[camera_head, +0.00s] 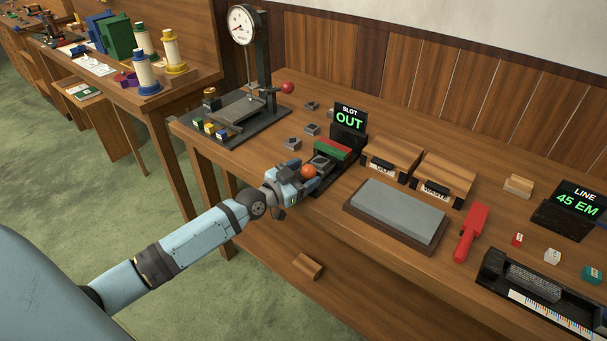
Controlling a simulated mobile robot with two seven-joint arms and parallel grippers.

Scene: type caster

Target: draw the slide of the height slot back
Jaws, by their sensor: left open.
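The height slot (335,149) is a small dark device with a green and red top, near the middle of the bench. A display (349,119) behind it reads "SLOT OUT". An orange-red ball knob (308,171) shows at its near left end, and it looks like the knob of the slide. My left gripper (300,174) is at this knob, its fingers open around or beside it; whether they touch it I cannot tell. The gripper hides part of the slide. My right gripper is not in view.
A dial gauge stand (243,27) is at the back left, with small grey blocks (292,144) beside it. A grey stone (396,212), wooden boxes (392,158), a red-handled tool (470,232) and a "LINE 45 EM" display (574,206) lie to the right. A wooden block (307,266) sits lower, in front.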

